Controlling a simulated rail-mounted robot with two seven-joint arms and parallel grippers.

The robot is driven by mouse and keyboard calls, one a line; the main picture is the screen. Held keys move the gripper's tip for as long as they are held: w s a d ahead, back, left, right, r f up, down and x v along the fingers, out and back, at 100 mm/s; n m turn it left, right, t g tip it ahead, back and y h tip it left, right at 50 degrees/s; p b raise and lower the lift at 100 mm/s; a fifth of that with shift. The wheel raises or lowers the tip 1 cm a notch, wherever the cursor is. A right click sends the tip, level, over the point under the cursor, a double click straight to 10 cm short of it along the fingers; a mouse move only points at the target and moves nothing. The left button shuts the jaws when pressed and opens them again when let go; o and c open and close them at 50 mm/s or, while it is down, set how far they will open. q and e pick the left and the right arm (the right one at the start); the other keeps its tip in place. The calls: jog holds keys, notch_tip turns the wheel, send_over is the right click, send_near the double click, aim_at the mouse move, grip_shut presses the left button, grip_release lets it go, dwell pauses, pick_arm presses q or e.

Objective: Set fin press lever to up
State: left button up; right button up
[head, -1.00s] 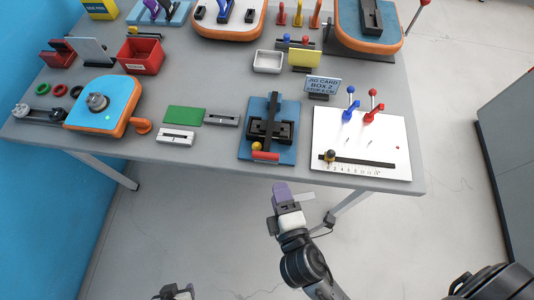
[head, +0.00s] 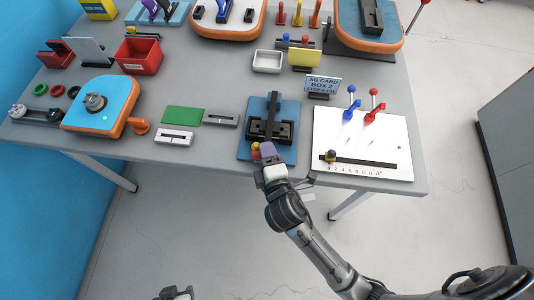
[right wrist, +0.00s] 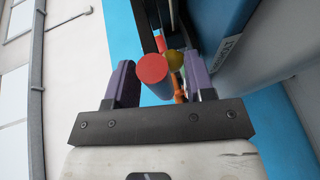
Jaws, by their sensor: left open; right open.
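The fin press (head: 287,109) has a blue base and a black fixture, near the table's front edge. A black bar (head: 271,115) runs along it toward the front. Its red handle shows in the right wrist view (right wrist: 152,68) as a round-ended cylinder between my fingers, with a yellow ball (right wrist: 174,59) just behind it. My right gripper (head: 266,149), with purple fingers, is open at the press's front end and hides most of the handle in the head view. Whether a finger touches the handle I cannot tell. My left gripper (head: 175,292) is low at the bottom edge, away from the table.
A white board (head: 390,140) with a blue and a red lever and a slider stands right of the press. A jig card (head: 322,84) stands behind. A green plate (head: 184,114) and small slotted blocks lie to the left. The floor in front is clear.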

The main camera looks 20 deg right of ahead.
jog(key=shift+c, duration=0.2)
grip_shut()
dwell(0.3)
